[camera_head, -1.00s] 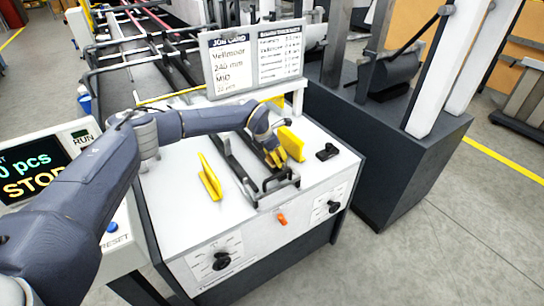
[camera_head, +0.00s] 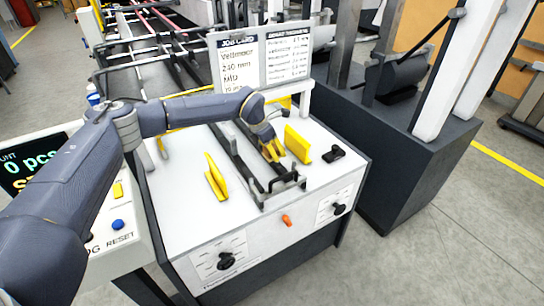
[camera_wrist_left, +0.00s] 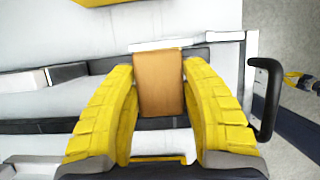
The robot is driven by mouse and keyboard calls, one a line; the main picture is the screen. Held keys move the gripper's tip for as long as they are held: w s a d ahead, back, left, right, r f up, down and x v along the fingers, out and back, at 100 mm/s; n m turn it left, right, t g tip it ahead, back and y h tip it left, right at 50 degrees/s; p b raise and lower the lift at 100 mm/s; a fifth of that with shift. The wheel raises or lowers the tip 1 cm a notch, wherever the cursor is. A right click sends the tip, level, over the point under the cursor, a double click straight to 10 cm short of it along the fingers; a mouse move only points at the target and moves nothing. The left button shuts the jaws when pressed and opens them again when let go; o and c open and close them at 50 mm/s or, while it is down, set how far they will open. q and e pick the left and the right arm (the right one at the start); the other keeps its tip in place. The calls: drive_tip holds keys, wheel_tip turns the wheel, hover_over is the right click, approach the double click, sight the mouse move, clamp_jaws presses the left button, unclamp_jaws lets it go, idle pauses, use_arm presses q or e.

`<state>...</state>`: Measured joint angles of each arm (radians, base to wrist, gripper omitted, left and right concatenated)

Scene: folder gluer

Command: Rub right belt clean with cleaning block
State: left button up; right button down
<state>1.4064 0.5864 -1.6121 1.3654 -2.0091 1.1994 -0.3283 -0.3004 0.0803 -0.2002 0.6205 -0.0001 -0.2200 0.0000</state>
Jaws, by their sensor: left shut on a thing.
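My left gripper (camera_head: 271,149) is over the white feeder table, its yellow fingers pointing down at the dark right belt (camera_head: 245,147). In the left wrist view the gripper (camera_wrist_left: 162,100) is shut on a tan cleaning block (camera_wrist_left: 160,82). The block sits between the fingers and overlaps the right belt, which shows there as a dark strip (camera_wrist_left: 102,66). I cannot tell whether the block touches the belt. In the head view the fingers hide the block. My right gripper is not in view.
Yellow guides stand left (camera_head: 215,178) and right (camera_head: 298,144) of the belts. A dark bar handle (camera_head: 289,183) rises at the belts' front end, also close right in the wrist view (camera_wrist_left: 265,98). A job card board (camera_head: 262,57) stands behind. A small black part (camera_head: 334,153) lies right.

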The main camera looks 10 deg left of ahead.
use_arm(q)
drive_tip(key=shift+r, duration=1.3)
